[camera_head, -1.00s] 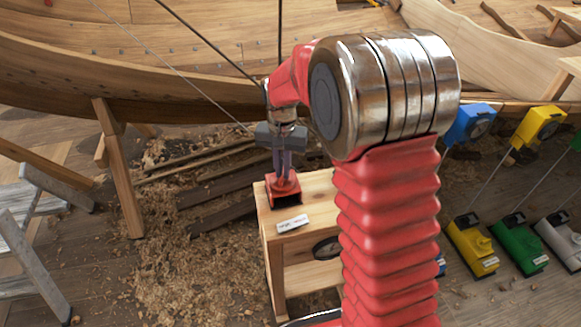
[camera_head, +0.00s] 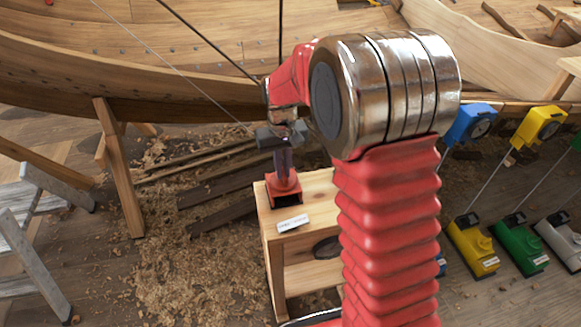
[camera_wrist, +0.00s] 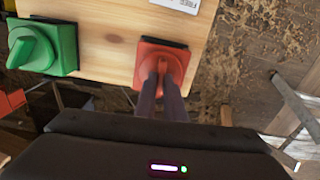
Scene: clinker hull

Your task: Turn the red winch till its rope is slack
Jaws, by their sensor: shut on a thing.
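The red winch (camera_head: 284,196) sits on the left end of a wooden bench (camera_head: 300,239), with a white label (camera_head: 292,224) in front of it. In the wrist view the red winch (camera_wrist: 165,62) is at the upper middle, its raised handle between my fingers. My gripper (camera_head: 283,172) points down and is shut on this handle; its fingers (camera_wrist: 161,80) also show in the wrist view. A thin pale rope (camera_head: 180,72) slants down from the upper left toward the gripper and looks straight. Where it ends is hidden behind my gripper.
A green winch (camera_wrist: 42,46) sits beside the red one on the bench. The wooden hull (camera_head: 150,75) spans the back. A metal stepladder (camera_head: 35,225) stands at left. Yellow (camera_head: 472,245) and green (camera_head: 517,243) units stand on the floor at right. Shavings cover the floor.

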